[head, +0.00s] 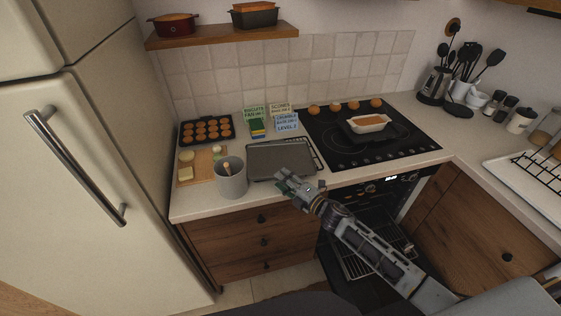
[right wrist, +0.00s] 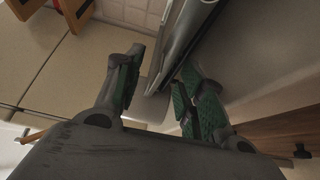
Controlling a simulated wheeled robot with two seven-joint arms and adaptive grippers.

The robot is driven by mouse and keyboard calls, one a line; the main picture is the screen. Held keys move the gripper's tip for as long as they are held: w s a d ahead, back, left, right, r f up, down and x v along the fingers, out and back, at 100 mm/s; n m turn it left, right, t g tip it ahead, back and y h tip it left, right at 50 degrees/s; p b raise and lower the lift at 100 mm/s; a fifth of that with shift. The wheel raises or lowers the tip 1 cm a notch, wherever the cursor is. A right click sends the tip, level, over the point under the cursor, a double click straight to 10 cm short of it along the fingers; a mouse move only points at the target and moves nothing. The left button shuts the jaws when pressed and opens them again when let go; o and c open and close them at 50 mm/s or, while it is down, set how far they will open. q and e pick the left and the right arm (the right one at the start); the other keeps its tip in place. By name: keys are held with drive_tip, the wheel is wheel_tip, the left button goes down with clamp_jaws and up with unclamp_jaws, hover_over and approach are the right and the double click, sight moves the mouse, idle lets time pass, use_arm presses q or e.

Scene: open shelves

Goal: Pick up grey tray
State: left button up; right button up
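The grey tray (head: 282,161) lies flat on the counter, left of the cooktop. My right gripper (head: 287,182) is at the tray's front edge, over the counter's front. In the right wrist view the fingers of my right gripper (right wrist: 160,65) are spread apart. The edge of the tray (right wrist: 186,32) reaches into the space between them, nearer the right finger. I cannot tell whether a finger touches it. My left gripper is not in view.
A grey canister (head: 232,180) stands close left of the tray, beside a cutting board (head: 184,173) with food. A muffin pan (head: 184,134) and small cards (head: 286,123) are behind. A white dish (head: 370,124) sits on the cooktop (head: 335,148). The oven (head: 370,250) below is open.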

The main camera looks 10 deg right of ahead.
drive_tip(key=shift+w+a, duration=0.3)
drive_tip(key=shift+w, duration=0.1)
clamp_jaws()
idle(0.4)
